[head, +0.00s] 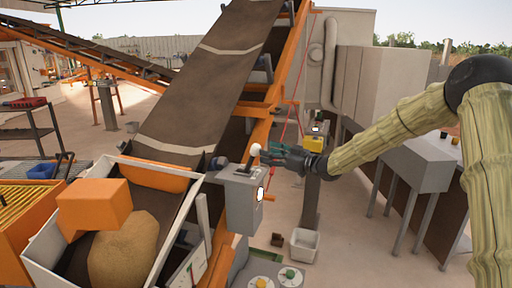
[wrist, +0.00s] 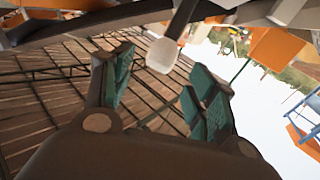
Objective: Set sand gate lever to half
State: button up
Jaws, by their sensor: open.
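The lever has a white knob (head: 255,149) on a short dark shaft. It rises from a grey control box (head: 240,198) beside the sand hopper. In the wrist view the knob (wrist: 162,54) shows near the fingertips, with its shaft (wrist: 184,20) running up out of frame. My gripper (head: 269,155) comes in from the right, just right of the knob in the head view. In the wrist view its green-padded fingers (wrist: 162,82) are apart, with the knob in line with the gap. I cannot tell whether either finger touches it. No scale for the lever can be read.
The hopper's white wall (head: 43,243) encloses brown sand (head: 125,250), with an orange block (head: 95,205) above it. A conveyor belt (head: 205,85) slopes up behind the lever. A white bin (head: 303,246) and a grey cabinet (head: 418,160) stand to the right.

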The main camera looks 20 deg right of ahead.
aim_at(256, 149)
jog(key=shift+p+x, duration=1.2)
jog(key=shift+x, duration=2.2)
